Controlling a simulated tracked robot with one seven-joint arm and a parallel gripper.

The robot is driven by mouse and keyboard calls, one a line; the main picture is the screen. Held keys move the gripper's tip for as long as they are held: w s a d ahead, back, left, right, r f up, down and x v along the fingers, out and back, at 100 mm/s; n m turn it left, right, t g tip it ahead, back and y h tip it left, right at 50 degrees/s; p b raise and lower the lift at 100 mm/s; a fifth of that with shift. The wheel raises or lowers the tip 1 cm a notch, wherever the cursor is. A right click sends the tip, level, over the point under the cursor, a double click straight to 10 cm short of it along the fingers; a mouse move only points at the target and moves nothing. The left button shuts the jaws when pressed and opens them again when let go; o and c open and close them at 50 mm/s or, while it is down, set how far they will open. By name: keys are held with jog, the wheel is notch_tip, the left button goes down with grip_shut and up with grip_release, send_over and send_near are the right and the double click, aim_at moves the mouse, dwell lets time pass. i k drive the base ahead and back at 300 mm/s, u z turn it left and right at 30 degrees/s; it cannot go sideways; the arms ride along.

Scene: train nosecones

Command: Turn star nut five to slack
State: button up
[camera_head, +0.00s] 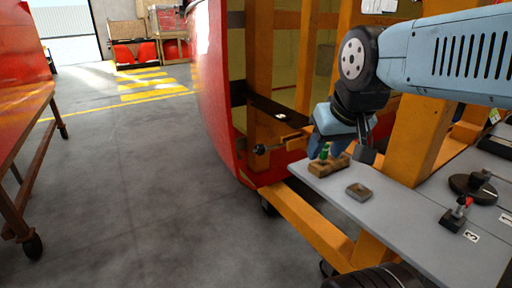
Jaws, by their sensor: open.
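My gripper (342,148) hangs from the blue arm at the right, over the far end of the grey bench. Its jaws are open, and I see nothing held between them. A dark knob (260,149), which may be a star nut, sticks out left of my gripper at the red shell's edge, near an orange bar (294,137). I see no number on it, so I cannot tell whether it is star nut five. My gripper is apart from this knob. Its turn position is too small to read.
The grey bench (415,220) carries a wooden block (328,167) with a green-topped piece (324,151), a small grey tray (359,191), a red-topped fixture (458,213) and a dark round base (472,186). Orange posts stand behind. The floor at left is clear, beside a wheeled rack (18,150).

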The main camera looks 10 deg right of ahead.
aim_at(261, 148)
jog(key=i, duration=0.85)
jog(key=u, duration=0.05)
